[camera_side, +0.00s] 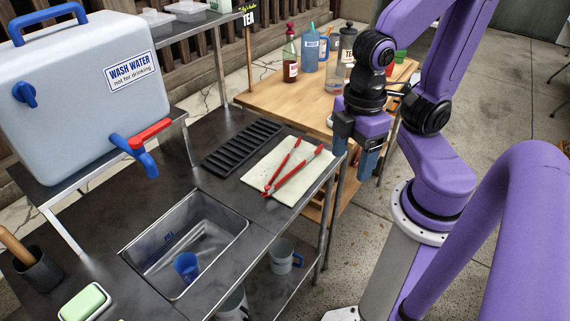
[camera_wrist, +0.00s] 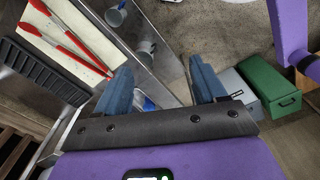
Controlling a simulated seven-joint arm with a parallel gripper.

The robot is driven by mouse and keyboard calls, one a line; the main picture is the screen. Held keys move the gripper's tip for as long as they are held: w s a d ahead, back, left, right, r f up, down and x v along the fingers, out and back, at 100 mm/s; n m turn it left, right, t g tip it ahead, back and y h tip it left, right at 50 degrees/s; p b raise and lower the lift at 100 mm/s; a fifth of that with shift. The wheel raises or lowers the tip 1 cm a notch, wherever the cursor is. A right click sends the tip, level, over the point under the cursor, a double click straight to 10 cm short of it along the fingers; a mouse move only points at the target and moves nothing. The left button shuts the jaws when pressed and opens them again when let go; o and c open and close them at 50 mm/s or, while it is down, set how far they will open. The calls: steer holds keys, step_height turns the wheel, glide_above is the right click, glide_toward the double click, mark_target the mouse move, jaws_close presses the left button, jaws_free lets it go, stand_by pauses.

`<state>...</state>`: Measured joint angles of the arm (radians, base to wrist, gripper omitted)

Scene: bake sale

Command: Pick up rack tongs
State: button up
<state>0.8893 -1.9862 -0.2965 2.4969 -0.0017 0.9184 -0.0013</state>
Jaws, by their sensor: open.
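The rack tongs (camera_side: 283,165) have red-covered arms and lie spread in a V on a pale cloth or board (camera_side: 258,172) at the right end of the dark metal counter. In the wrist view, the tongs (camera_wrist: 77,43) appear at the upper left, with red ends and metal parts. My gripper (camera_side: 355,150) is open and empty, pointing down to the right of the tongs, past the counter's right edge. In the wrist view, its two blue-grey fingers (camera_wrist: 161,75) are apart with the floor and lower shelf behind them. Nothing touches the tongs but the pale surface.
A black slotted rack (camera_side: 241,147) lies left of the pale surface. A sink (camera_side: 205,240) with a blue cup is nearer the front. A wash-water container (camera_side: 75,95) stands on a raised shelf. A wooden table (camera_side: 270,95) with bottles and mugs is behind. Mugs (camera_side: 284,256) sit below the counter.

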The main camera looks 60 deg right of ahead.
steer(key=w+a+f+n+h, duration=0.1)
steer(key=w+a+f+h, duration=0.2)
steer(key=w, duration=0.4)
steer(key=w+a+f+n+h, duration=0.1)
steer(key=w+a+h, duration=0.3)
steer(key=w, duration=0.3)
steer(key=n+g+h, duration=0.1)
steer(key=n+h, duration=0.1)
steer(key=h, duration=0.5)
glide_toward(277, 175)
steer(key=x, duration=0.5)
steer(key=s+r+x, duration=0.1)
steer(key=x, duration=0.2)
steer(key=shift+d, duration=0.35)
jaws_close()
